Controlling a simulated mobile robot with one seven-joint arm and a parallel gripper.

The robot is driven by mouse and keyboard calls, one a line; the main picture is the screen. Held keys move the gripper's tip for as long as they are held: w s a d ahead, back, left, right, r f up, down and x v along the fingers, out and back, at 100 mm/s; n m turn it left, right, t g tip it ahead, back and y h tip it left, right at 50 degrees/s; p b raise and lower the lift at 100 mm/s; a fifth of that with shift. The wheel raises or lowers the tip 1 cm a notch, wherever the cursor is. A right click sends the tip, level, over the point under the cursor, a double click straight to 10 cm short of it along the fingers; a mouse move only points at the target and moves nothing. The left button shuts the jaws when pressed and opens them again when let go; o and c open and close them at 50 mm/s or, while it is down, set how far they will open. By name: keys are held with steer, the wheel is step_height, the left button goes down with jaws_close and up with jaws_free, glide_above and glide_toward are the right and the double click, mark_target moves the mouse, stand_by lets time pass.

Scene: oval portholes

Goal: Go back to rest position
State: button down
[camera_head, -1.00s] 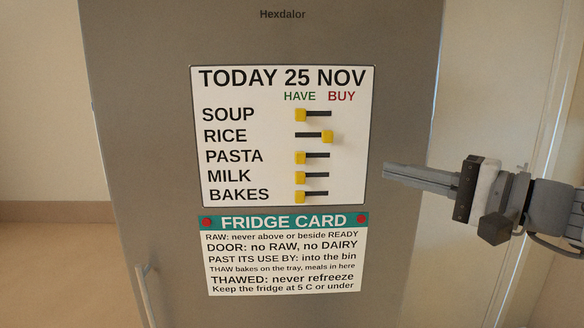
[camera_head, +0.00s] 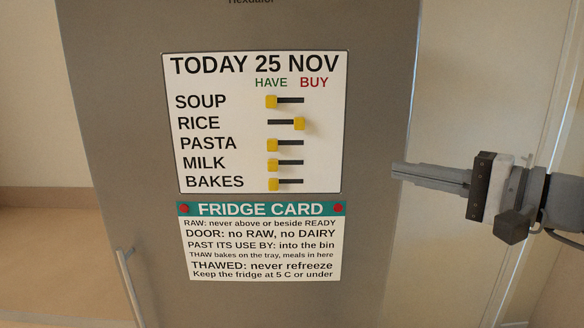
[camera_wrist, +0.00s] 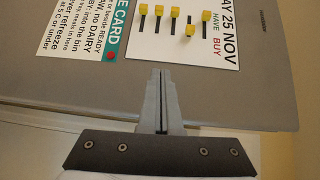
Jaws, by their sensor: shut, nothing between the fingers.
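My gripper (camera_head: 396,171) is at the right of the head view, its fingers together and empty, pointing left toward the fridge (camera_head: 385,80). In the wrist view my gripper (camera_wrist: 161,75) points up at the fridge front, with its fingers together and no thing between them. It is apart from the sliders. The white list board (camera_head: 220,130) on the fridge has yellow sliders. The rice slider (camera_head: 299,124) is at the right, under BUY. The soup (camera_head: 271,102), pasta (camera_head: 272,145), milk (camera_head: 272,165) and bakes (camera_head: 273,184) sliders are at the left, under HAVE.
The fridge card (camera_head: 262,240) is fixed below the board. A fridge handle (camera_head: 127,280) stands out at the lower left. A pale wall and door frame (camera_head: 535,110) are behind my arm at the right. Floor shows at the lower left.

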steer(key=s+a+f+n+g+h, duration=0.1)
steer(key=s+a+f+n+g, duration=0.1)
steer(key=s+a+f+g, duration=0.35)
steer(key=s+d+f+n+h, duration=0.1)
steer(key=s+f+n+h, duration=0.5)
steer(key=f+h, duration=0.5)
steer(key=shift+s+d+f+n+g+h, duration=0.3)
steer(key=shift+s+f+n+g, duration=0.1)
steer(key=shift+s+f, duration=0.9)
steer(key=shift+w+a+f, duration=0.15)
steer(key=shift+a, duration=0.05)
